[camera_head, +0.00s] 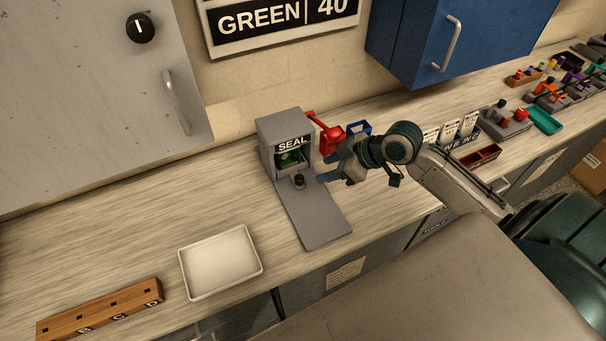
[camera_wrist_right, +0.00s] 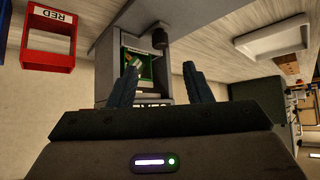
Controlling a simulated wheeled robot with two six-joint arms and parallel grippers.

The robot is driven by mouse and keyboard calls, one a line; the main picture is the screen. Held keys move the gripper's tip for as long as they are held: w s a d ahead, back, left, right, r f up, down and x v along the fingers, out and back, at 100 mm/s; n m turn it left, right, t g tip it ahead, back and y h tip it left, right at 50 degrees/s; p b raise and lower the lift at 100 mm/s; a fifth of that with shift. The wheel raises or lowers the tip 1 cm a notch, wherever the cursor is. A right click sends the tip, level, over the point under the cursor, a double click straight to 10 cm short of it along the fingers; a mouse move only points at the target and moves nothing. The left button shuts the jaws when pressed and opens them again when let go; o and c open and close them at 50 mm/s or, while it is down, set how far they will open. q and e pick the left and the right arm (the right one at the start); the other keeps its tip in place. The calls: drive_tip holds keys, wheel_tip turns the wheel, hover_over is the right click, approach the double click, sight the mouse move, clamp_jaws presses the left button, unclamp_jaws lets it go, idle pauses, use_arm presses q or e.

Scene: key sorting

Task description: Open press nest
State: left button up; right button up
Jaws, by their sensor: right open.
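The grey press (camera_head: 285,127), marked SEAL, stands on the counter against the wall, with a red lever (camera_head: 325,133) on its right side. A green piece (camera_head: 290,158) shows inside its opening; it also shows in the right wrist view (camera_wrist_right: 143,62). A dark knob (camera_head: 299,180) stands in front of the opening, at the top of a flat grey plate (camera_head: 318,222). In the right wrist view the knob (camera_wrist_right: 160,36) lies beyond the fingertips. My right gripper (camera_head: 327,165) is open and empty, just right of the knob and apart from it. My left gripper is out of view.
A white tray (camera_head: 221,261) and a wooden lettered rack (camera_head: 101,311) lie to the left. A blue bin (camera_head: 358,127) sits behind my right gripper, and a red bin (camera_wrist_right: 48,40) shows in the wrist view. The counter left of the press is clear.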

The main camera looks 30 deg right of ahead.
sight(300, 177)
drive_tip(key=shift+p+x, duration=0.6)
drive_tip(key=shift+x, duration=3.95)
drive_tip(key=shift+c, duration=0.3)
clamp_jaws()
